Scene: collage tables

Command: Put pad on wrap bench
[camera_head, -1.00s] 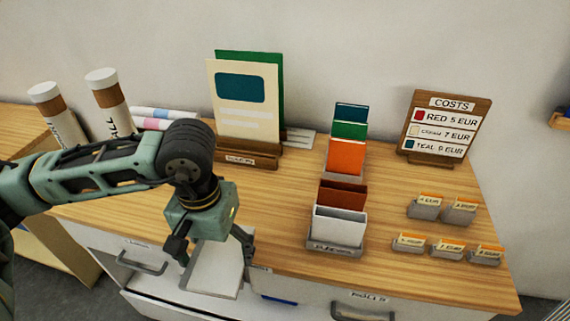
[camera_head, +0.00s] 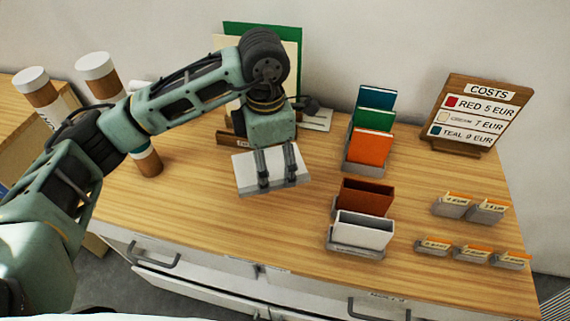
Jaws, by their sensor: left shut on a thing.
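My left gripper (camera_head: 276,168) is shut on a white pad (camera_head: 245,178), a flat pale block. The gripper's fingers reach across the pad's near face. The pad is over the wooden tabletop (camera_head: 200,210), in front of the card stand; I cannot tell whether it touches the wood. No label marks which surface is the wrap bench. My right gripper is not in view.
A rack of coloured pads (camera_head: 368,147) and a brown and white holder (camera_head: 362,232) stand right of the pad. A price sign (camera_head: 469,117) and several small card holders (camera_head: 472,252) are further right. Tubes (camera_head: 98,72) stand at the left. The front-left tabletop is clear.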

